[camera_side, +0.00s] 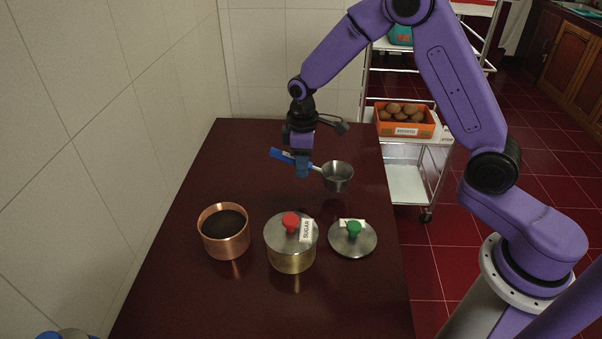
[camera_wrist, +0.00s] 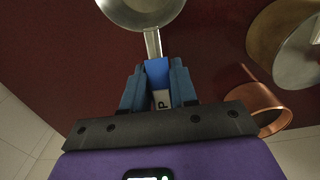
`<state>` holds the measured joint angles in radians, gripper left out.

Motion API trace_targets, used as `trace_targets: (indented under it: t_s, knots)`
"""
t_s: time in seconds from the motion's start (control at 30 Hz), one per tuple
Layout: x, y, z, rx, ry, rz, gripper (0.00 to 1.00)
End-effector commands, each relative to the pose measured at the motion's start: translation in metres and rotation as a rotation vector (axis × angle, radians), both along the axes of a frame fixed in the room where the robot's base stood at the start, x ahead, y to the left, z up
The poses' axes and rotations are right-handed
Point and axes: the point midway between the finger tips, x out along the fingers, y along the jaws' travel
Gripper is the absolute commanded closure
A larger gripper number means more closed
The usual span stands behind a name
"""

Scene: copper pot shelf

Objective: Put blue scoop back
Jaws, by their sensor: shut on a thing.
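The blue scoop has a steel cup (camera_side: 338,176) and a blue handle (camera_side: 283,156). My gripper (camera_side: 302,168) is shut on the blue handle and holds the scoop above the far part of the dark red table (camera_side: 245,150). The cup points to the right in the side view. In the wrist view the scoop's cup (camera_wrist: 142,10) is at the top edge, cut off by the frame. The blue handle (camera_wrist: 157,74) lies between the two fingers of my gripper (camera_wrist: 157,78), with a white label marked P.
An open copper pot (camera_side: 225,230) with dark contents stands at left. A pot with a red-knobbed lid (camera_side: 291,240) labelled SUGAR stands beside it. A green-knobbed lid (camera_side: 353,240) lies to its right. A trolley with an orange potato crate (camera_side: 405,122) stands beyond the table.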

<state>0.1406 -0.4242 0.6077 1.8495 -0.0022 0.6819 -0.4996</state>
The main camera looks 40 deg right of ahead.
Motion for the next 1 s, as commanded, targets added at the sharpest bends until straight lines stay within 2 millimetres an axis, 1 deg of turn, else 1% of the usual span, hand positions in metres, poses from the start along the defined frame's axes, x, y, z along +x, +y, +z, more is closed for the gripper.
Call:
trace_targets:
  t_s: [0.1, 0.2, 0.3, 0.77, 0.8, 0.83, 0.87, 1.0]
  knots:
    - [0.006, 0.001, -0.010, -0.001, 0.003, 0.000, 1.00]
    - [0.004, 0.001, -0.025, -0.001, 0.004, 0.000, 1.00]
    - [0.004, 0.001, -0.034, -0.001, 0.002, 0.000, 1.00]
    - [0.004, 0.001, -0.040, 0.000, 0.001, 0.000, 1.00]
    - [0.004, 0.001, -0.040, -0.001, 0.001, 0.000, 0.59]
    - [0.004, 0.001, -0.040, -0.001, 0.001, 0.000, 0.50]
    - [0.004, 0.001, -0.040, -0.001, 0.001, 0.000, 0.47]
    - [0.004, 0.001, -0.039, -0.001, 0.001, 0.000, 0.47]
